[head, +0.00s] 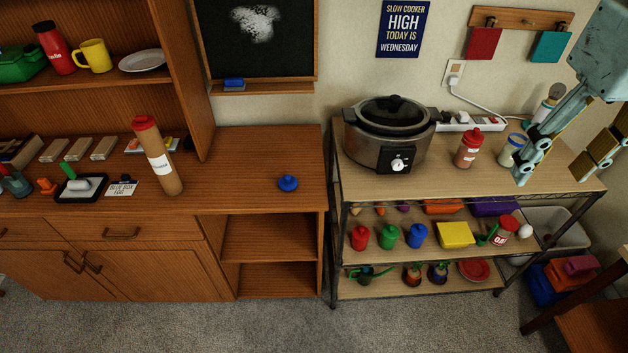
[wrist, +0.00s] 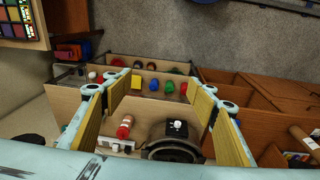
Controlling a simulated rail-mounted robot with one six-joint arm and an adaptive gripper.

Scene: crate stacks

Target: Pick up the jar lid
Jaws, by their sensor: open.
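A blue lid-like piece with a round knob (head: 288,183), which looks like the jar lid, lies on the bare right part of the wooden cabinet top (head: 255,155) in the head view. Nothing touches it. I cannot make it out in the wrist view, where a finger covers part of the cabinet. My gripper (head: 557,165) is at the far right of the head view, by the right end of the wire-rack shelf unit, well away from the lid. In the wrist view my gripper (wrist: 162,90) is wide open with nothing between its yellow-padded fingers.
A slow cooker (head: 385,140) stands on the rack top (head: 430,180), between lid and gripper, with a red-capped bottle (head: 468,148) and a blue-rimmed jar (head: 512,150) beside it. A tall red-capped tube (head: 157,155) stands left of the lid. Lower shelves hold red, green and blue canisters.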

